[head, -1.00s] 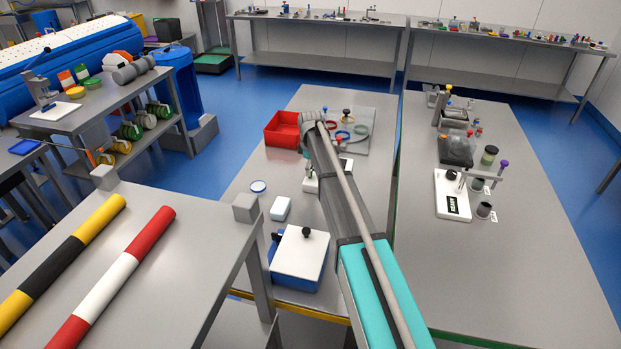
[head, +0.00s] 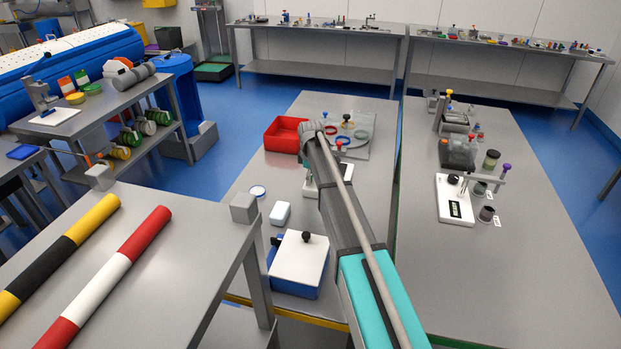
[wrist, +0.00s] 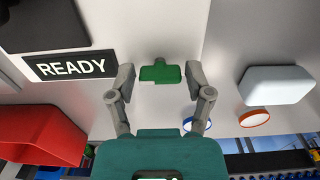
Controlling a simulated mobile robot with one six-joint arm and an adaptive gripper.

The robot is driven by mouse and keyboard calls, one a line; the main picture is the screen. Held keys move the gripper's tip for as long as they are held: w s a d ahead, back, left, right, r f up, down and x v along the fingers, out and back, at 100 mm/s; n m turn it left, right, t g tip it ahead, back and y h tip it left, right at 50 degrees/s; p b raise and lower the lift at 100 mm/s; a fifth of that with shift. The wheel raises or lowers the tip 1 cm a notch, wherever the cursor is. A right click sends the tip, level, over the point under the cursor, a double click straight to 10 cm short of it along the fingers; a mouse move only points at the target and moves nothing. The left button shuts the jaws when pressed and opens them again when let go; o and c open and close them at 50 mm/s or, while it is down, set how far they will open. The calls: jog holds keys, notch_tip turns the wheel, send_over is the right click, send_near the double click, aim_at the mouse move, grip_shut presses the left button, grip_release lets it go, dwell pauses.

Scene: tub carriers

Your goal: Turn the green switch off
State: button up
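The green switch (wrist: 160,72) shows in the wrist view as a wide green piece with a small tab on top, on a pale surface. My gripper (wrist: 160,80) is open, with one grey finger on each side of the switch and a visible gap to each. I cannot tell how far the fingertips are above the surface. A black READY sign (wrist: 70,67) lies left of the switch.
A red bin (head: 284,134) stands left of my arm, and a glass plate with coloured rings (head: 358,150) lies beyond it. A white box (head: 280,213) and a blue tub with a white lid (head: 299,258) stand nearer. Another white-based device (head: 454,199) is on the right bench.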

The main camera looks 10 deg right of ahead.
jog(key=c, duration=0.7)
jog(key=shift+o, duration=0.2)
jog(key=shift+m, duration=0.3)
jog(key=m, duration=0.8)
jog(key=shift+m, duration=0.3)
jog(key=m, duration=0.4)
jog(key=shift+m, duration=2.4)
